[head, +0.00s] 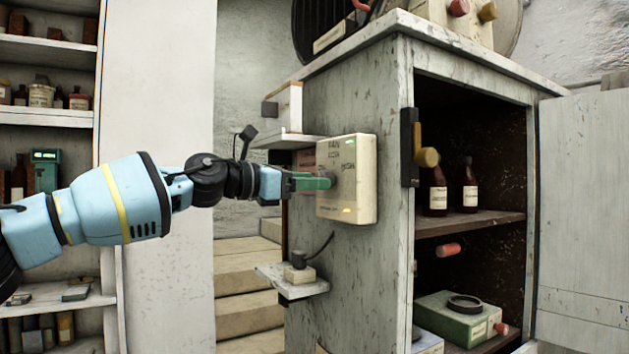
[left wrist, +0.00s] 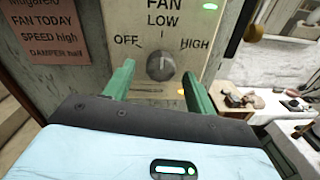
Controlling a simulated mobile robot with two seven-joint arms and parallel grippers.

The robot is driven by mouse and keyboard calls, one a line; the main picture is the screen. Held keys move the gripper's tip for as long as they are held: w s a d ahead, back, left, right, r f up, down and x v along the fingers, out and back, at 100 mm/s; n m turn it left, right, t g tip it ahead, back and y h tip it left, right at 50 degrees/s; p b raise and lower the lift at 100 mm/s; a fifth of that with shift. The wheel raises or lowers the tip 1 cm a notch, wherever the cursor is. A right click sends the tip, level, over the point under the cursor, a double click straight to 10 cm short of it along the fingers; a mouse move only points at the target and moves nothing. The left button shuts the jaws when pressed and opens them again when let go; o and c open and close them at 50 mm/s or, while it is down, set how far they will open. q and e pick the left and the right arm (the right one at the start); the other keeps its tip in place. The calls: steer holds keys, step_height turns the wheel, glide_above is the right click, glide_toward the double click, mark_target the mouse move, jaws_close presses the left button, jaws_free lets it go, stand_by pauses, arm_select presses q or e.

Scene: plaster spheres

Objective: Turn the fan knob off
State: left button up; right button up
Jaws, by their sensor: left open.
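The fan knob (left wrist: 160,65) is a small grey dial on a cream control box (head: 362,180), mounted on the side of a weathered cabinet. Its labels read OFF at left, LOW at top and HIGH at right. A faint pale mark on the knob seems to point up towards LOW, but it is small. My left gripper (head: 312,182) has green fingers and is open. In the left wrist view its fingers (left wrist: 157,70) stand on either side of the knob, with gaps visible. I cannot tell whether the tips touch the box. My right gripper is not in view.
A note (left wrist: 42,30) reading "FAN TODAY SPEED high" hangs left of the box. Small shelves (head: 292,282) jut from the cabinet side above and below the box. The cabinet (head: 345,270) stands open, with bottles (head: 437,190) inside. Shelves line the far left.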

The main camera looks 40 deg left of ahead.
arm_select(q)
steer(key=shift+x, duration=0.9)
steer(key=shift+c, duration=0.4)
steer(key=c, duration=0.9)
